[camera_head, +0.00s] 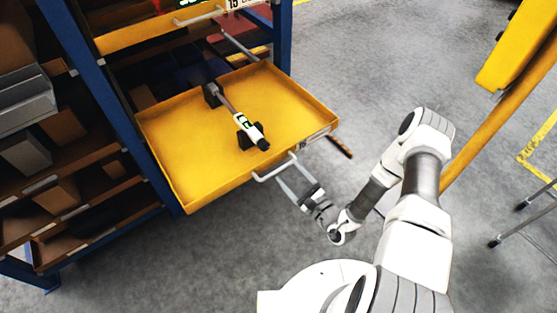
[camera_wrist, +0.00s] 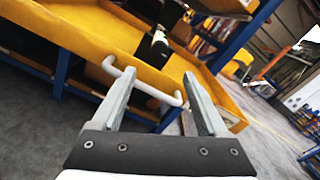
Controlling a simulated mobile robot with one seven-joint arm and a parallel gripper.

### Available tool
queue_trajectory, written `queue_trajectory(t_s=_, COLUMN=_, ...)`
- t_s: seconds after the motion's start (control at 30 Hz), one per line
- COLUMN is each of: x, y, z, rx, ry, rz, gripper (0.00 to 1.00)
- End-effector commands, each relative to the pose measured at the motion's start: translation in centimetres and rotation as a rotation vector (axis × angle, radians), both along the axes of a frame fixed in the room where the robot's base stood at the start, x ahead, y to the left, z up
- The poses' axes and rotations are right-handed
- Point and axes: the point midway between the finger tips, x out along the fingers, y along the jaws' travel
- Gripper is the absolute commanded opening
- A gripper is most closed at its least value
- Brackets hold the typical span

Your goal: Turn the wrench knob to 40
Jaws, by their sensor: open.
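The wrench (camera_head: 238,116) lies in black supports inside the pulled-out yellow drawer (camera_head: 180,165). It has a dark shaft, a pale green-and-white body and a black knob end (camera_head: 263,144) toward the drawer's front. The scale value cannot be read. In the wrist view the wrench's dark end (camera_wrist: 160,42) shows just above the drawer front. My gripper (camera_head: 287,178) is at the drawer's white handle (camera_head: 272,172), outside the drawer. In the wrist view its two fingers (camera_wrist: 158,92) are spread apart with the handle (camera_wrist: 140,85) between or just beyond them; contact cannot be told.
The blue-framed shelf rack (camera_head: 105,110) stands at left with brown boxes and grey bins. Another yellow drawer (camera_head: 150,35) is above. A yellow structure (camera_head: 515,50) and a metal-legged stand (camera_head: 525,210) are at right. Grey floor (camera_head: 380,60) is free between them.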

Motion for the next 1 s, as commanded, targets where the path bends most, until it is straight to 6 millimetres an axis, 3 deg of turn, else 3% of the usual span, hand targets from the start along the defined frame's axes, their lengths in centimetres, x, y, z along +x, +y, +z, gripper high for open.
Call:
queue_trajectory(t_s=0.1, x=-1.9, y=-1.4, z=0.0, rx=0.000, ry=0.003, rz=-0.004, gripper=0.76)
queue_trajectory(t_s=0.3, x=-3.6, y=-2.4, z=0.0, rx=-0.001, ry=0.001, rz=-0.002, gripper=0.76)
queue_trajectory(t_s=1.0, x=-3.6, y=-2.5, z=0.5, rx=-0.003, ry=-0.009, rz=0.015, gripper=0.76)
